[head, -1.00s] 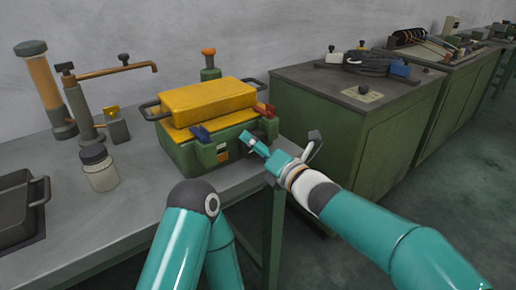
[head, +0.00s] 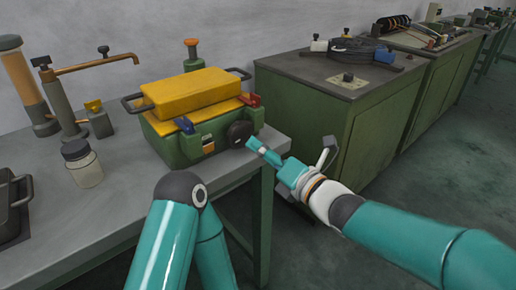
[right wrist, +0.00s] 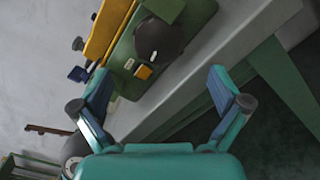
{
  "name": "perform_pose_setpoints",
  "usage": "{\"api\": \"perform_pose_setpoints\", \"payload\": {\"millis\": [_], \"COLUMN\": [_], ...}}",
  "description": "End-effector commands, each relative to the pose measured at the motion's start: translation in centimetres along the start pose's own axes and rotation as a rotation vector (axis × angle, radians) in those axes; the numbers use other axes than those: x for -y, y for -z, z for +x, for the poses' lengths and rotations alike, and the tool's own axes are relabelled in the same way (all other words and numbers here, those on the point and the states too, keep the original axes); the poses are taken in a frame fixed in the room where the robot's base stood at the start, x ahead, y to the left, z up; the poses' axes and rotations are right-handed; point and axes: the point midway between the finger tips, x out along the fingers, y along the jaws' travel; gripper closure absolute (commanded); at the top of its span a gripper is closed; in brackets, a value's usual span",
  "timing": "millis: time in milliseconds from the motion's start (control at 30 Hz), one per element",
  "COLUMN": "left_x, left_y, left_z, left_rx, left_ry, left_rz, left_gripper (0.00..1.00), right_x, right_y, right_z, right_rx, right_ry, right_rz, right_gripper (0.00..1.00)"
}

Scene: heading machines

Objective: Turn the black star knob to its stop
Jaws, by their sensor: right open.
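A black round knob (head: 239,133) sits on the front of a green machine (head: 180,152) with a yellow top, near its right end. The knob also shows as a dark disc in the right wrist view (right wrist: 160,40); its star shape is not clear. My right gripper (head: 290,150) is open and empty, in front and to the right of the knob, apart from it. In the right wrist view my right gripper's fingers (right wrist: 160,88) are spread wide, and the knob lies beyond them. My left gripper is out of view.
The machine stands near the right edge of a grey bench (head: 110,205). A jar (head: 82,165) and a dark tray (head: 12,205) are on the left. A green cabinet (head: 400,125) stands behind on the right. Open floor lies in front of it.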

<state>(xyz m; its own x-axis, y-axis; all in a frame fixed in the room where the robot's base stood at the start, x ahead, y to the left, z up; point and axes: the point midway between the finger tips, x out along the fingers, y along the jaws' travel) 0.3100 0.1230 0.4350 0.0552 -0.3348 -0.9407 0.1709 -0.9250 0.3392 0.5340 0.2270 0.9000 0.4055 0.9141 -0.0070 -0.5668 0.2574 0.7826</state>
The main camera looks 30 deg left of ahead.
Motion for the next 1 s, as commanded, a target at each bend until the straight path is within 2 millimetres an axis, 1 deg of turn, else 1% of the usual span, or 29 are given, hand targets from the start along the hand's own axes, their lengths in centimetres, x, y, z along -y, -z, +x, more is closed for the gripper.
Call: {"api": "perform_pose_setpoints", "payload": {"millis": [367,467,567,633,667,767,800,867,900,1000], "left_x": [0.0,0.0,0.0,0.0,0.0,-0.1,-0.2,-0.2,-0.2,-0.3], "left_y": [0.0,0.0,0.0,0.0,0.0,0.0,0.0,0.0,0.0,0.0], "left_z": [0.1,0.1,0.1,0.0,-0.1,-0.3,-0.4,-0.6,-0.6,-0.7], "left_rx": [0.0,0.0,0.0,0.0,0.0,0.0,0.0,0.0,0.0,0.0], "left_ry": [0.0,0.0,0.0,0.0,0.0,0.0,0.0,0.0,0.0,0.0], "left_rz": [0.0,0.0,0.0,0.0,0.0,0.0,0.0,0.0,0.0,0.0], "left_gripper": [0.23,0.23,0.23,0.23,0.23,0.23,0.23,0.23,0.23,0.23], "right_x": [-0.1,-0.2,-0.3,-0.4,-0.4,-0.4,-0.4,-0.2,-0.1,0.1], "right_y": [-0.1,0.0,1.2,2.2,2.3,2.6,2.3,1.9,1.2,0.1], "right_z": [-0.1,-0.1,-0.5,-1.4,-2.2,-5.0,-6.4,-8.2,-8.8,-9.2], "right_rx": [0.001,0.001,-0.018,-0.033,-0.034,-0.036,-0.031,-0.024,-0.015,0.005], "right_ry": [-0.002,-0.01,-0.026,-0.04,-0.043,-0.049,-0.045,-0.032,-0.022,-0.007], "right_rz": [-0.014,-0.089,-0.233,-0.356,-0.41,-0.57,-0.614,-0.631,-0.628,-0.63], "right_gripper": [0.01,0.01,0.01,0.01,0.01,0.01,0.01,0.01,0.01,0.01]}}
